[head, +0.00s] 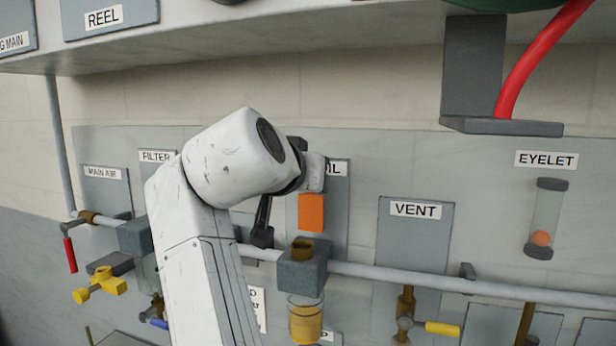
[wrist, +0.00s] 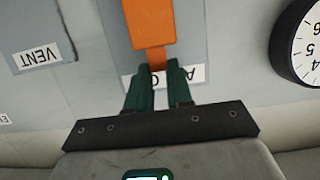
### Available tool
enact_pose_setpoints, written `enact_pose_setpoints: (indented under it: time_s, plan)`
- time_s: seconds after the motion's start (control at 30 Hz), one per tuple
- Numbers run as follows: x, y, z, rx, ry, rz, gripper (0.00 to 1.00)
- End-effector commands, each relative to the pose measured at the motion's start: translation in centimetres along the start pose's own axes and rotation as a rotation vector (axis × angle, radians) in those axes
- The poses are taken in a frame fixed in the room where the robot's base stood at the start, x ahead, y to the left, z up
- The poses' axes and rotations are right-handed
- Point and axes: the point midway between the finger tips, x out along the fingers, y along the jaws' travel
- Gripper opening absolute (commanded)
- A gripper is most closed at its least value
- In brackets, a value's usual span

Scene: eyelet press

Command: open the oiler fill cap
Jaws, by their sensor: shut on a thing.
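The oiler is a grey block (head: 303,268) on the pipe, with a clear bowl of amber oil (head: 306,320) below it. My fingertips are hidden in the head view.
A pipe (head: 450,284) runs along the wall panel. A vent valve with a yellow lever (head: 442,328) is at right, a yellow valve (head: 98,285) and red lever (head: 70,255) at left. A shelf bracket (head: 500,126) and red hose overhang.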

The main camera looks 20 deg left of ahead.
Motion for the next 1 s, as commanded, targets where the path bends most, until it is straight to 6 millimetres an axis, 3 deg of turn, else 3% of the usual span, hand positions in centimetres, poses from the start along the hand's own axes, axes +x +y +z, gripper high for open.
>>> enact_pose_setpoints:
  time_s: [0.03, 0.07, 0.3, 0.67, 1.0]
  plan:
    - [-0.5, 0.0, -1.1, 0.006, 0.024, -0.006, 0.0]
    - [-0.5, 0.0, -1.1, 0.006, 0.024, -0.006, 0.24]
    - [-0.3, 0.0, -0.6, 0.004, 0.014, -0.004, 0.47]
    - [-0.8, -0.1, -0.2, 0.004, 0.011, -0.003, 0.47]
    - [-6.9, -0.1, -0.1, 0.005, 0.014, -0.007, 0.47]
